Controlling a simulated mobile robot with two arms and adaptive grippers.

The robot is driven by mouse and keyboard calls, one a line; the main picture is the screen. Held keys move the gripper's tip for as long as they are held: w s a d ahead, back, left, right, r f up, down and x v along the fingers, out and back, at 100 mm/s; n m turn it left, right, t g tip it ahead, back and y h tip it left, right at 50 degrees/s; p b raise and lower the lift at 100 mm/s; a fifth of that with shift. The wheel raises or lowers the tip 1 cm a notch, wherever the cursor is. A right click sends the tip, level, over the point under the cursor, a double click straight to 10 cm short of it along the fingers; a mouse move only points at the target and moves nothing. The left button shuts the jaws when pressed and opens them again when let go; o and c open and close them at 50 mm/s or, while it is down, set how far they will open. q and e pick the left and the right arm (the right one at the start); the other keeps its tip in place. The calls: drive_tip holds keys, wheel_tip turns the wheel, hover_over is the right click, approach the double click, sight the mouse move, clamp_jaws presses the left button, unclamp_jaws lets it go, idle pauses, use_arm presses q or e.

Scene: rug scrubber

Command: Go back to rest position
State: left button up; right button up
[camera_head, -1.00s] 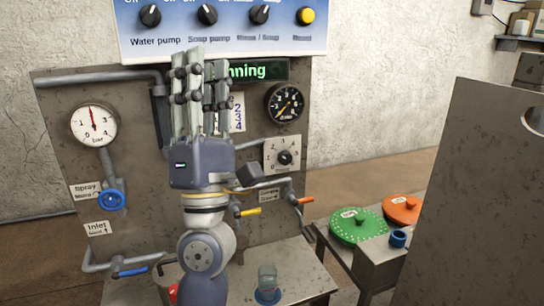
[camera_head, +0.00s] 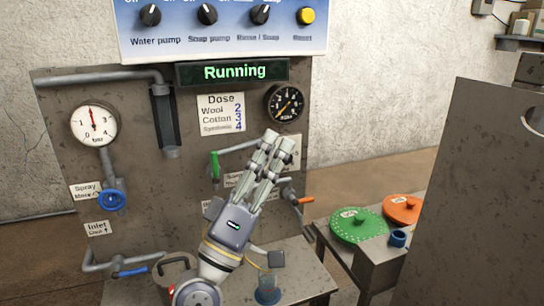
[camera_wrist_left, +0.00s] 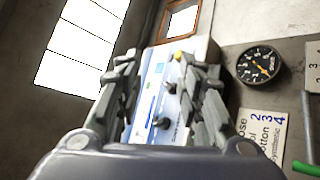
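My left gripper (camera_head: 278,142) is in front of the machine panel in the head view, tilted up to the right. Its two fingers are apart with nothing between them; the left wrist view also shows this empty gap (camera_wrist_left: 160,65). The gripper covers part of the selector dial plate and some pipework. The display (camera_head: 235,72) reads "Running". The dose card (camera_head: 221,114) and the green valve handle (camera_head: 215,165), standing upright, are to the gripper's left. My right gripper is not in view.
A control board (camera_head: 220,30) with knobs and a yellow button is above. Two gauges (camera_head: 94,124) (camera_head: 285,103) and a blue valve wheel (camera_head: 111,200) are on the panel. Green (camera_head: 358,226) and orange (camera_head: 402,209) discs lie at right.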

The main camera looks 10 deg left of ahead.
use_arm(q)
drive_tip(key=shift+f, duration=0.2)
drive_tip(key=s+d+f+m+g+y, duration=0.15)
drive_tip(key=f+m+g, duration=0.35)
drive_tip(key=f, duration=0.9)
drive_tip(key=s+d+f+m+g+y, duration=0.15)
drive_tip(key=f+g, duration=0.45)
drive_tip(key=f, duration=0.8)
drive_tip(key=s+a+f+m+g+y, duration=0.1)
drive_tip(key=s+a+f+g+y, duration=0.4)
drive_tip(key=s+f, duration=0.55)
drive_tip(key=s+a+f+m+g+y, duration=0.2)
drive_tip(key=s+a+f+g, duration=0.3)
drive_tip(key=s+a+f, duration=0.45)
wheel_tip(320, 180, down, 27)
drive_tip(key=s+d+g, duration=0.1)
drive_tip(key=s+d, duration=0.1)
drive_tip(key=s, duration=0.1)
drive_tip(key=s+a+f+g, duration=0.1)
drive_tip(key=s+a+f, duration=0.1)
drive_tip(key=s+f, duration=1.3)
drive_tip(key=shift+s+a+f, duration=0.35)
drive_tip(key=shift+s+a, duration=0.05)
drive_tip(key=shift+s, duration=0.45)
